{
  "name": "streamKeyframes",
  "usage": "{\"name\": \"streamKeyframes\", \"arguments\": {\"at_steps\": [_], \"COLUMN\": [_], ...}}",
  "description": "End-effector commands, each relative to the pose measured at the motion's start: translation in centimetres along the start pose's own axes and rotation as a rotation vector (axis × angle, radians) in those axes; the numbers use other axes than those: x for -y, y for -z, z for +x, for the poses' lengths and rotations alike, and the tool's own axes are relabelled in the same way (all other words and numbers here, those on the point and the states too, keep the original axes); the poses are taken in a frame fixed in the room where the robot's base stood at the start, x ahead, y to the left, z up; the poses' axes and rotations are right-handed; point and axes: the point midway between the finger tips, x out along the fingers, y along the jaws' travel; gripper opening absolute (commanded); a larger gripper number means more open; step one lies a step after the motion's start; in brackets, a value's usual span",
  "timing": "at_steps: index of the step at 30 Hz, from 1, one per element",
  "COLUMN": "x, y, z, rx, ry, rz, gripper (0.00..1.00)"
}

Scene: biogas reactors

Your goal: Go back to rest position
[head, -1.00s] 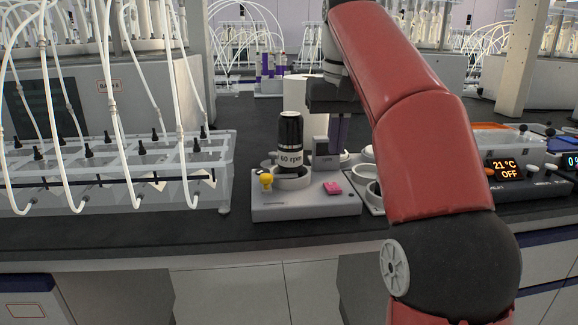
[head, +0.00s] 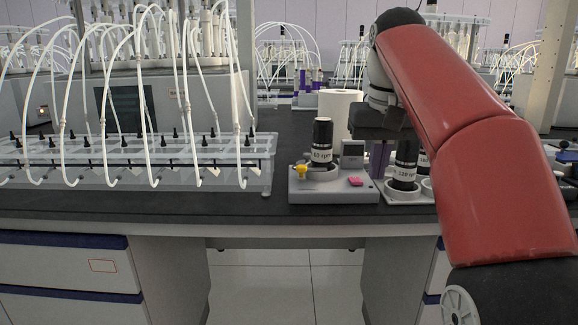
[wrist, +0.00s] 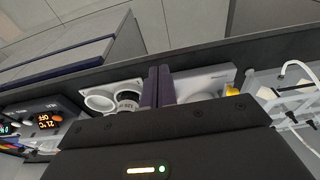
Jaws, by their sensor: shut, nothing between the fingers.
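My gripper (head: 378,165) hangs from the red arm above the bench, with its purple fingers pointing down and shut on nothing. In the wrist view the two purple fingers (wrist: 158,85) are together. They show beside the grey device (head: 333,188) that holds a black-capped "60 rpm" bottle (head: 322,142). A "120" labelled black bottle (head: 403,165) sits in a holder just right of the fingers in the head view. It also shows in the wrist view (wrist: 127,101), near an empty white ring (wrist: 98,102).
A clear rack with white tubes (head: 130,160) fills the left of the bench (head: 230,209). A white paper roll (head: 338,105) stands behind the grey device. A lit "21 °C OFF" display (wrist: 46,121) shows in the wrist view. A floor gap (head: 280,275) opens under the bench.

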Motion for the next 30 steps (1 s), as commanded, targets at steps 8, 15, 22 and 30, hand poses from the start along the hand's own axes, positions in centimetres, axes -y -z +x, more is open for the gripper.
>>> {"name": "streamKeyframes", "arguments": {"at_steps": [8, 15, 22, 30], "x": [0.1, 0.2, 0.1, 0.0], "y": [-2.4, -6.5, -13.9, -22.2], "z": [0.9, 3.3, 9.2, 17.8], "rx": [-0.040, -0.098, -0.193, -0.289], "ry": [-0.003, -0.006, -0.007, -0.001], "rz": [-0.002, -0.003, -0.002, 0.001], "gripper": [0.00, 0.00, 0.00, 0.00]}}
